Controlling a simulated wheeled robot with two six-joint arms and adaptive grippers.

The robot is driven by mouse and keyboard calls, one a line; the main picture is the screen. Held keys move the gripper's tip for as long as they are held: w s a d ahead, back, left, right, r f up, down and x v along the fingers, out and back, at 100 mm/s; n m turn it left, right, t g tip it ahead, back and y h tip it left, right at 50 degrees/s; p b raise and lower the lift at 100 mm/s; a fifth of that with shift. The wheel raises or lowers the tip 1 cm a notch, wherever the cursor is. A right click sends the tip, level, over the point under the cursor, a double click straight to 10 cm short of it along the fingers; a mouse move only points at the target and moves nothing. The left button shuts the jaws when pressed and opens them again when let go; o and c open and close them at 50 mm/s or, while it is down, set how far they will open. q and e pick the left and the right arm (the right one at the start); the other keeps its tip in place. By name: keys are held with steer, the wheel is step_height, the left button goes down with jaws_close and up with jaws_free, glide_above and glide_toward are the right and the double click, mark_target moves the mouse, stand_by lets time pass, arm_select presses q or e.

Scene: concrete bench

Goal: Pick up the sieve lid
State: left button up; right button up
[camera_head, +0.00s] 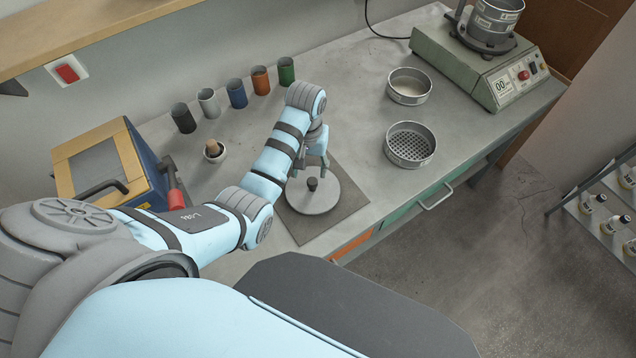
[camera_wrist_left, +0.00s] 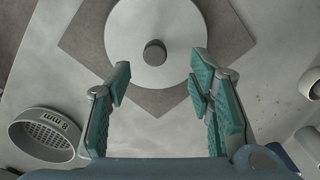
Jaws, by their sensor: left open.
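The sieve lid (camera_head: 322,198) is a round pale grey disc with a dark knob (camera_head: 312,184) in its middle. It lies on a dark square mat (camera_head: 302,228) on the bench. My left gripper (camera_head: 311,166) is over the lid's far edge, near the knob. In the left wrist view the lid (camera_wrist_left: 120,30) and its knob (camera_wrist_left: 154,52) show ahead of the fingers. My left gripper (camera_wrist_left: 160,88) is open there, with nothing between its fingers. The knob is apart from both fingers. My right gripper is out of view.
Two sieves, one with fine mesh (camera_head: 409,86) and one with coarse holes (camera_head: 410,145), stand to the right. Several coloured cups (camera_head: 237,94) and a small mortar (camera_head: 214,152) stand behind. A blue and yellow box (camera_head: 108,165) is left, a shaker (camera_head: 475,60) back right.

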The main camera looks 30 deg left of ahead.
mark_target(312, 181)
arm_select(q)
steer(key=s+f, duration=0.2)
steer(key=f, duration=0.1)
steer(key=shift+d+f+b, duration=0.1)
steer(key=shift+f+b, duration=0.05)
steer(key=shift+b, duration=0.25)
steer(key=w+f, duration=0.1)
steer(key=f, duration=0.1)
steer(key=w+f+b, duration=0.1)
steer(key=f, duration=0.1)
steer(key=shift+w+d, duration=0.1)
steer(key=shift+d, duration=0.1)
steer(key=shift+w+f, duration=0.25)
steer(key=shift+f, duration=0.25)
steer(key=shift+s+r, duration=0.15)
steer(key=shift+s, duration=0.05)
steer(key=shift+s+r, duration=0.1)
steer(key=shift+s, duration=0.1)
steer(key=c, duration=0.8)
steer(key=shift+w, duration=0.1)
jaws_close()
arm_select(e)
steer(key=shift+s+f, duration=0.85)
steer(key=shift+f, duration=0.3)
